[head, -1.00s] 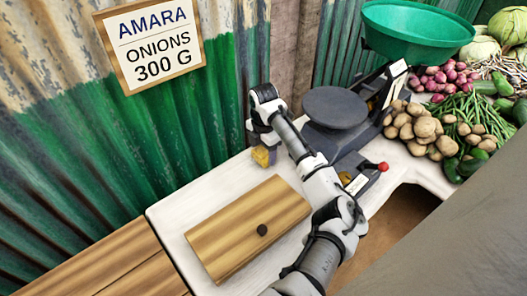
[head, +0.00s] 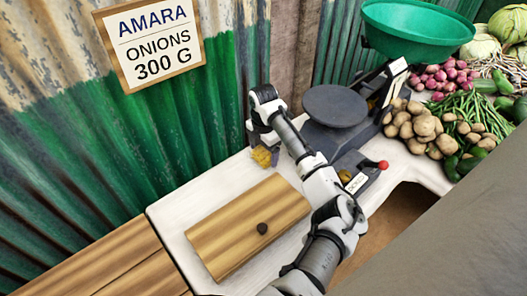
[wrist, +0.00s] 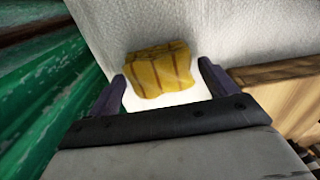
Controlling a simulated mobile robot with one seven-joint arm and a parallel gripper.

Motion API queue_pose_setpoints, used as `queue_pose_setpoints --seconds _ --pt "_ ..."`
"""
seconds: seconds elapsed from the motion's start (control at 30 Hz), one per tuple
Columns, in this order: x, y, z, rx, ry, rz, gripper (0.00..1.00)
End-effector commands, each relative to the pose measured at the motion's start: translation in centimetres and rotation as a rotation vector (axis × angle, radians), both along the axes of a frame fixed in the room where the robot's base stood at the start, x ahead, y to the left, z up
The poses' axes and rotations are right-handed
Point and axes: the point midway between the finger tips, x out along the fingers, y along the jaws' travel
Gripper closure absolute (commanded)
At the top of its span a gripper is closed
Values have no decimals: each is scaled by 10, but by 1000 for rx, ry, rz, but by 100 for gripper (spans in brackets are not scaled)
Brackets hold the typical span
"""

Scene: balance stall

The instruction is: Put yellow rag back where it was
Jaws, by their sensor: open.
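The yellow rag (head: 262,157) is a small crumpled cloth on the white counter, close to the green corrugated wall. In the wrist view the rag (wrist: 160,72) shows brown stripes and lies between and just beyond my fingertips. My gripper (head: 263,143) points down right above the rag, with its fingers apart. In the wrist view my gripper (wrist: 162,72) is open, with a gap between the rag and each finger. The head view does not show clearly how far the fingertips are above the counter.
A wooden box or board (head: 240,232) with a dark knob lies on the counter (head: 190,200) in front. A scale with a dark round plate (head: 335,106) and green pan (head: 415,30) stands right of my gripper. Potatoes (head: 420,128), onions and other vegetables lie farther right.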

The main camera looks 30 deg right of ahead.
Motion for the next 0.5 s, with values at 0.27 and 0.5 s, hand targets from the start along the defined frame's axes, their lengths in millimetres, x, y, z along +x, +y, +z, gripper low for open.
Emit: queue_pose_setpoints --seconds 0.27,0.5 --pt "1 0 51 -2 -4 2 15" --pt "0 -1 100 -4 -2 1 15"
